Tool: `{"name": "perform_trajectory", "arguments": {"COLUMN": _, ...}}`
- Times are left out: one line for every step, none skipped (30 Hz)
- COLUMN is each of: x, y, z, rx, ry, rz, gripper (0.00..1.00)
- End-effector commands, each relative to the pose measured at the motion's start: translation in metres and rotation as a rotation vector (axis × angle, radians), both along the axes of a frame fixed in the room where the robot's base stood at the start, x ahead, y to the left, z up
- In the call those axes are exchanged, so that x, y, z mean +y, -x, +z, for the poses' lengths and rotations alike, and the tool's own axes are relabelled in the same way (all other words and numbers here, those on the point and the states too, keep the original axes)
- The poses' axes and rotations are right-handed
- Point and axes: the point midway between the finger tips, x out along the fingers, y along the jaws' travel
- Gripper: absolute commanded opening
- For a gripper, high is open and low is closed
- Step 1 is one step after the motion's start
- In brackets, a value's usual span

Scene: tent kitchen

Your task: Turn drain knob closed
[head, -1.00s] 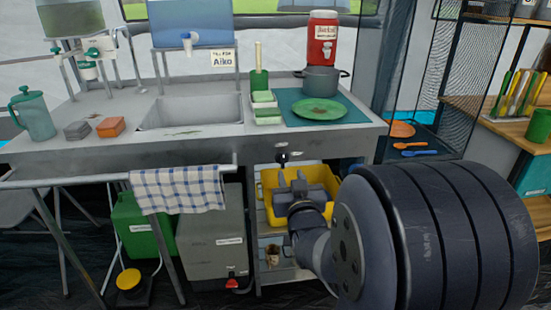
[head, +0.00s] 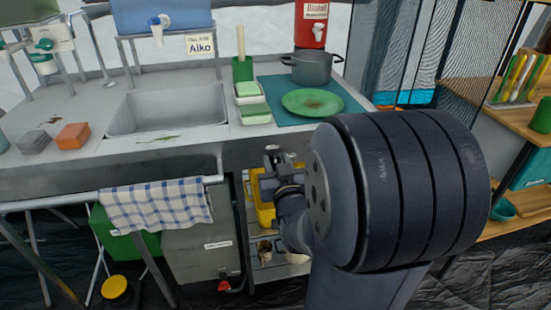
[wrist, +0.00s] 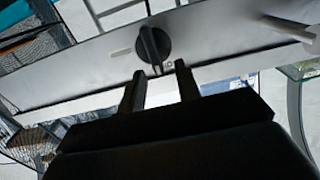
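The drain knob (wrist: 153,45) is a round black dial with a raised bar on the grey front panel of the sink counter (wrist: 225,48). In the wrist view its bar runs nearly up and down, slightly tilted. My gripper (wrist: 160,68) is open, its two dark fingers apart. The fingertips lie just below the dial in this picture, one on each side of its lower end; I cannot tell whether they touch it. In the head view my gripper (head: 271,160) is at the counter's front edge, and the knob is hidden there.
A checked towel (head: 155,204) hangs on a rail (head: 60,196) left of my gripper. A yellow bin (head: 265,215) sits on the shelf below. The sink basin (head: 170,108), green plate (head: 312,102) and grey pot (head: 311,67) are on the counter above.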

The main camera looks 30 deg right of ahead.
Motion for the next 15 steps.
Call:
{"name": "perform_trajectory", "arguments": {"x": 0.0000, "y": 0.0000, "z": -0.0002, "rx": 0.000, "ry": 0.000, "rz": 0.000, "gripper": 0.32}}
{"name": "perform_trajectory", "arguments": {"x": 0.0000, "y": 0.0000, "z": -0.0002, "rx": 0.000, "ry": 0.000, "rz": 0.000, "gripper": 0.32}}
{"name": "perform_trajectory", "arguments": {"x": 0.0000, "y": 0.0000, "z": -0.0002, "rx": 0.000, "ry": 0.000, "rz": 0.000, "gripper": 0.32}}
{"name": "perform_trajectory", "arguments": {"x": 0.0000, "y": 0.0000, "z": -0.0002, "rx": 0.000, "ry": 0.000, "rz": 0.000, "gripper": 0.31}}
{"name": "perform_trajectory", "arguments": {"x": 0.0000, "y": 0.0000, "z": -0.0002, "rx": 0.000, "ry": 0.000, "rz": 0.000, "gripper": 0.29}}
{"name": "perform_trajectory", "arguments": {"x": 0.0000, "y": 0.0000, "z": -0.0002, "rx": 0.000, "ry": 0.000, "rz": 0.000, "gripper": 0.25}}
{"name": "perform_trajectory", "arguments": {"x": 0.0000, "y": 0.0000, "z": -0.0002, "rx": 0.000, "ry": 0.000, "rz": 0.000, "gripper": 0.23}}
{"name": "perform_trajectory", "arguments": {"x": 0.0000, "y": 0.0000, "z": -0.0002, "rx": 0.000, "ry": 0.000, "rz": 0.000, "gripper": 0.20}}
{"name": "perform_trajectory", "arguments": {"x": 0.0000, "y": 0.0000, "z": -0.0002, "rx": 0.000, "ry": 0.000, "rz": 0.000, "gripper": 0.17}}
{"name": "perform_trajectory", "arguments": {"x": 0.0000, "y": 0.0000, "z": -0.0002, "rx": 0.000, "ry": 0.000, "rz": 0.000, "gripper": 0.15}}
{"name": "perform_trajectory", "arguments": {"x": 0.0000, "y": 0.0000, "z": -0.0002, "rx": 0.000, "ry": 0.000, "rz": 0.000, "gripper": 0.12}}
{"name": "perform_trajectory", "arguments": {"x": 0.0000, "y": 0.0000, "z": -0.0001, "rx": 0.000, "ry": 0.000, "rz": 0.000, "gripper": 0.09}}
{"name": "perform_trajectory", "arguments": {"x": 0.0000, "y": 0.0000, "z": -0.0001, "rx": 0.000, "ry": 0.000, "rz": 0.000, "gripper": 0.06}}
{"name": "perform_trajectory", "arguments": {"x": 0.0000, "y": 0.0000, "z": -0.0001, "rx": 0.000, "ry": 0.000, "rz": 0.000, "gripper": 0.04}}
{"name": "perform_trajectory", "arguments": {"x": 0.0000, "y": 0.0000, "z": -0.0001, "rx": 0.000, "ry": 0.000, "rz": 0.000, "gripper": 0.01}}
